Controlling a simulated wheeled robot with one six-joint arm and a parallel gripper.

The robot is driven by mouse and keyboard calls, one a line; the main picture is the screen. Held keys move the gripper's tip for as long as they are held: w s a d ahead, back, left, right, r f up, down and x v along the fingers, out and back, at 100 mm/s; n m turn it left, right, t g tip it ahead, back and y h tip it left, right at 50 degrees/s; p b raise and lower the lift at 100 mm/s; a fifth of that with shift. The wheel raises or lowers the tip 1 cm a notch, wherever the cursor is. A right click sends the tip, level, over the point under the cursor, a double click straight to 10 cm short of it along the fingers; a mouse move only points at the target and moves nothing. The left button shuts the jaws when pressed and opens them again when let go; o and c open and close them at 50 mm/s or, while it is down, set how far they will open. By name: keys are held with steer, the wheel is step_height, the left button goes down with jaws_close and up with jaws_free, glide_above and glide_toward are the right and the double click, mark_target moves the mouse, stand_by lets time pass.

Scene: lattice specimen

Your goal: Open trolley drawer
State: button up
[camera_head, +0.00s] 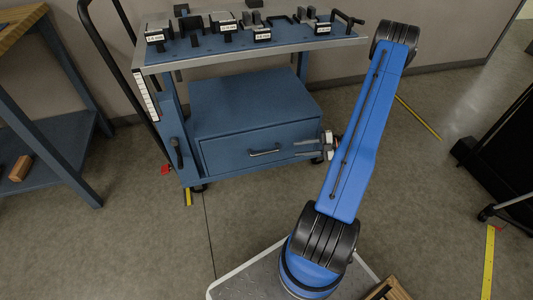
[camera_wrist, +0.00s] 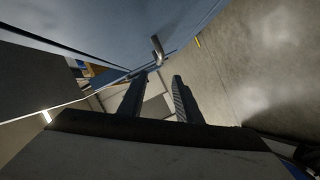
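The blue trolley (camera_head: 250,95) stands in the middle of the head view. Its single wide drawer (camera_head: 225,152) is at the lower right and looks shut, its front flush with the cabinet. A dark bar handle (camera_head: 263,153) sits on the drawer front; the handle also shows in the wrist view (camera_wrist: 157,48), beyond the fingertips. My gripper (camera_head: 302,149) is at the right end of the drawer front, fingers pointing left towards the handle, apart from it. In the wrist view the two fingers (camera_wrist: 158,85) are spread with nothing between them.
The trolley top (camera_head: 200,51) carries several labelled dark fixtures. A workbench (camera_head: 50,130) with a wooden block (camera_head: 20,168) on its lower shelf stands at left. A dark object (camera_head: 505,140) stands at right. The floor before the drawer is clear.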

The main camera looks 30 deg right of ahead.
mark_target(267, 152)
steer(key=x, duration=1.6)
steer(key=shift+a+f, duration=0.1)
steer(key=shift+a, duration=0.1)
jaws_close()
